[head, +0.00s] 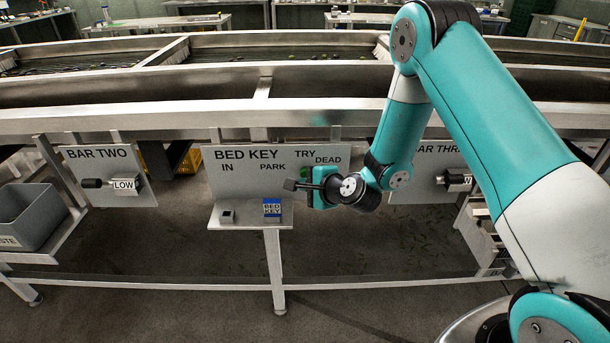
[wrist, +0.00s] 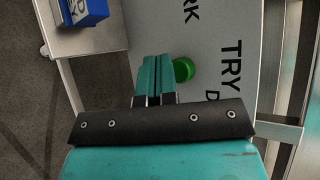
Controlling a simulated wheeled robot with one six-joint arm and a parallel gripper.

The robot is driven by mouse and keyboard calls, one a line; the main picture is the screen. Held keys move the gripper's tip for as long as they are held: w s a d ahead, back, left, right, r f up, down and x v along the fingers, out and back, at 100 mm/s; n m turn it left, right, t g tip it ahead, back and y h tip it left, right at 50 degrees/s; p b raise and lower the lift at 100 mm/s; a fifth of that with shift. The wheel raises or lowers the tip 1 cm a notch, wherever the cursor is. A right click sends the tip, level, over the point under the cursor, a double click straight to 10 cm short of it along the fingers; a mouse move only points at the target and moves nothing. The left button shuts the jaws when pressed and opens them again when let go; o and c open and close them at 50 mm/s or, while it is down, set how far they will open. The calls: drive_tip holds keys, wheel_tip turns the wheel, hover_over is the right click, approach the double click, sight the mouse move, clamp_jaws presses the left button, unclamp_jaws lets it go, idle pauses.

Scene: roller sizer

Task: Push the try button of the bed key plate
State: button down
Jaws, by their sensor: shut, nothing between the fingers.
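The bed key plate (head: 225,178) is a grey upright panel lettered BED KEY, IN, PARK, TRY and DEAD. The green try button (wrist: 184,69) shows beside the word TRY in the wrist view.
A grey bin (head: 30,215) stands far left. A long metal rail (head: 180,122) runs above.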

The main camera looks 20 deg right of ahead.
drive_tip(key=shift+w+d, duration=0.1)
drive_tip(key=shift+w, duration=0.05)
drive_tip(key=shift+w, duration=0.2)
idle(0.3)
drive_tip(key=shift+w+d+p, duration=0.25)
drive_tip(key=shift+w+p, duration=0.2)
drive_tip(key=shift+w, duration=0.1)
idle(0.9)
drive_tip(key=shift+s, duration=0.1)
drive_tip(key=shift+s+a+b, duration=0.3)
drive_tip(key=shift+s+a, duration=0.05)
drive_tip(key=shift+s, duration=0.45)
drive_tip(key=s+b, duration=0.1)
drive_tip(key=s+a, duration=0.1)
drive_tip(key=s, duration=0.1)
drive_tip(key=s+b, duration=0.1)
drive_tip(key=shift+s+a+b, duration=0.25)
drive_tip(key=shift+s+b, duration=0.1)
drive_tip(key=shift+s, duration=0.05)
